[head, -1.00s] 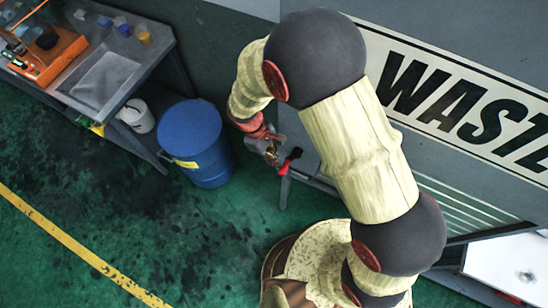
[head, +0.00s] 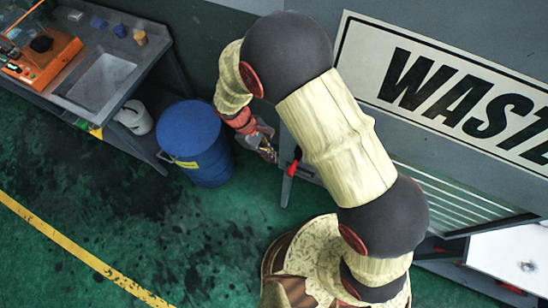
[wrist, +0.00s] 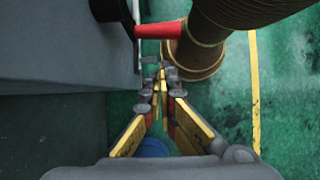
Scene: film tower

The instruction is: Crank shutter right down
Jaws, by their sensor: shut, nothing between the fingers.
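The crank's red handle (head: 294,163) sticks out on a dark lever at the left end of the grey unit, and it shows at the top of the wrist view (wrist: 160,30). A slatted panel (head: 455,198), which looks like the shutter, is below the sign, partly behind my arm. My gripper (head: 268,153) is just left of the handle, with a small gap between them. In the wrist view its fingers (wrist: 162,75) are shut and empty, and the handle lies beyond their tips.
A blue barrel (head: 192,140) stands close left of my gripper. A workbench (head: 115,85) with an orange machine (head: 42,58) is at the upper left, with a white bucket (head: 135,117) by it. Green floor (head: 110,220) is open at the lower left.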

